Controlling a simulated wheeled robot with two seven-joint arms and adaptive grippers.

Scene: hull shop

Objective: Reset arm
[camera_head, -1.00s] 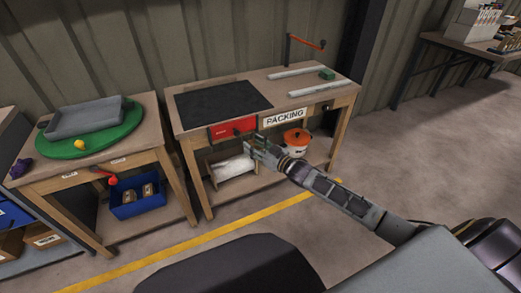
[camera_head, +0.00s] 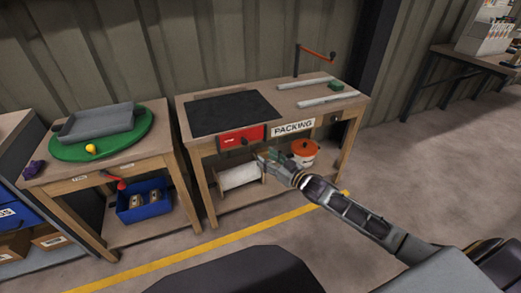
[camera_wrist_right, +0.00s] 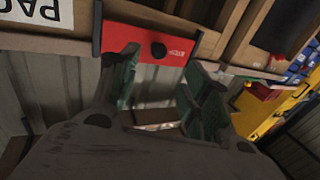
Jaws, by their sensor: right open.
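My right gripper (camera_head: 270,160) is open and reaches in front of the packing table, just below and to the right of its red drawer (camera_head: 241,138). Nothing shows between its fingers. In the right wrist view, the open fingers (camera_wrist_right: 160,95) frame the lower part of the red drawer front (camera_wrist_right: 150,44) with its dark round knob. The fingers appear apart from the knob. My right arm comes in from the lower right in the head view. My left gripper is not in view.
The packing table (camera_head: 285,92) carries a black mat (camera_head: 232,111) and two pale rails. An orange-lidded pot (camera_head: 303,151) stands on its lower shelf. At left, another table holds a green disc (camera_head: 75,151) with a grey tray (camera_head: 97,123). Open floor lies to the right.

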